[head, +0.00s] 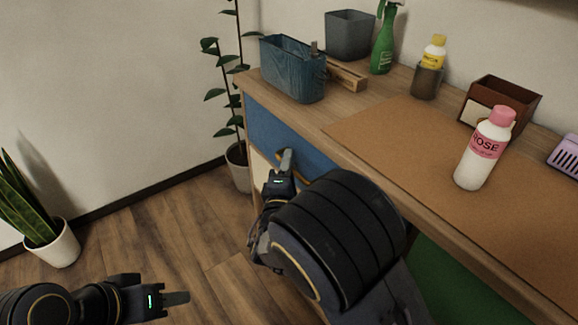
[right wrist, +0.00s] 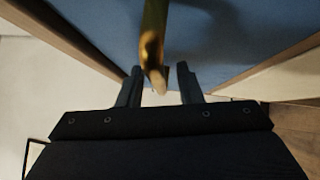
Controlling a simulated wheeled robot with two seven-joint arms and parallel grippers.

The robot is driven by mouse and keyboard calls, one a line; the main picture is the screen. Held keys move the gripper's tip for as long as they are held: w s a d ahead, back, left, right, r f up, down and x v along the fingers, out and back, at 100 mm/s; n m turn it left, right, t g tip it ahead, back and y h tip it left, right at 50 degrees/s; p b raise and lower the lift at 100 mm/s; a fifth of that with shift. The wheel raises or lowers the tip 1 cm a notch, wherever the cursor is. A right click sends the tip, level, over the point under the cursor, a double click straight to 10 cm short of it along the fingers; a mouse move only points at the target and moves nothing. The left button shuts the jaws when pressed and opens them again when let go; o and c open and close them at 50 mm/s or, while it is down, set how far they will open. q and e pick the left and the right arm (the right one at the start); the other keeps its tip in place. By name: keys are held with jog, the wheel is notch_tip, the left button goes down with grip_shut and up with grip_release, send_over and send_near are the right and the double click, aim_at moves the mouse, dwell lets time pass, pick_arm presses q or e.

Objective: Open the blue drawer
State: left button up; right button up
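The blue drawer (head: 272,132) is the top drawer front at the left end of the wooden desk, and it looks closed. Its front fills the upper part of the right wrist view (right wrist: 220,40). A brass handle (right wrist: 153,50) stands out from it. My right gripper (head: 286,158) is at the drawer front, partly covering the handle in the head view. In the right wrist view its two fingers (right wrist: 158,84) are apart, with the handle's end between them and gaps showing. My left gripper (head: 185,297) is low at the left, over the floor, away from the drawer; its finger spacing is unclear.
On the desktop (head: 370,130) stand a blue basket (head: 292,72), a grey bin (head: 349,35), a green spray bottle (head: 384,42) and a pink-capped bottle (head: 482,150). Potted plants (head: 52,245) stand on the floor. The floor before the drawer is clear.

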grip_shut()
dwell(0.3)
